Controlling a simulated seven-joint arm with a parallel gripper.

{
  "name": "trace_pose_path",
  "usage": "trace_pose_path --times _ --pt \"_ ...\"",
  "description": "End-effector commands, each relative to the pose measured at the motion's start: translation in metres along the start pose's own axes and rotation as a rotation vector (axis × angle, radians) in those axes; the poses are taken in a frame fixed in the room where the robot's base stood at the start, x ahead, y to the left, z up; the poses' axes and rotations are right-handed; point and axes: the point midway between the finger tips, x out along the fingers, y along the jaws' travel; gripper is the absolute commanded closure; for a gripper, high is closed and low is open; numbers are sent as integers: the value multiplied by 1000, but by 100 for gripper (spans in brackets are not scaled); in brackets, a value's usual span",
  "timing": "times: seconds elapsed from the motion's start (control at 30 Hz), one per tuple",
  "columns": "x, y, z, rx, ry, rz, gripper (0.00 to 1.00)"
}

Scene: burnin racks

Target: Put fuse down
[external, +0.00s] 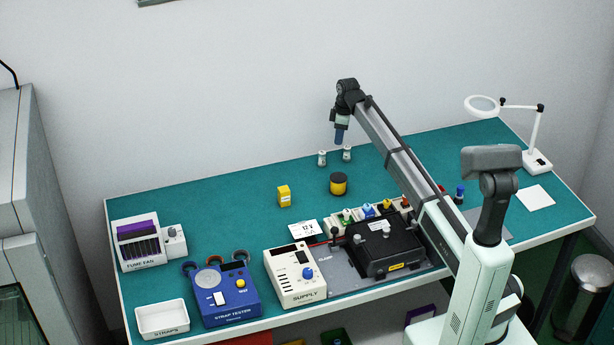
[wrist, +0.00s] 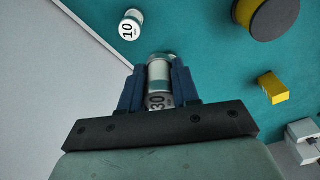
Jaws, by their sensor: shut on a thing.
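My gripper (external: 339,141) hangs with its blue fingers pointing down above the back of the teal table. In the wrist view its fingers (wrist: 158,88) are shut on a pale fuse (wrist: 158,72) marked 30, which lies along the fingers. In the external view this fuse is not clearly seen. Two small white-and-grey fuses stand upright below: a left fuse (external: 322,158) and a right fuse (external: 347,153). A fuse marked 10 (wrist: 130,25) stands apart from my fingers at the wrist view's upper left.
A black-and-yellow cylinder (external: 338,184) and a yellow block (external: 284,195) stand nearer the front. A black fixture (external: 383,248), supply box (external: 295,274) and strap tester (external: 223,296) line the front. Bare teal table (external: 235,200) lies left of the fuses; the wall is behind.

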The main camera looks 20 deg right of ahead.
Motion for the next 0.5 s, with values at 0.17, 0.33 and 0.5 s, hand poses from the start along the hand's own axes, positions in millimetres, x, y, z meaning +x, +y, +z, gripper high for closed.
trace_pose_path --times 0.17,0.33,0.5 --pt "-8 42 62 83 0 10 100" --pt "-14 68 106 140 0 17 100" --pt "-17 82 132 172 0 21 100"
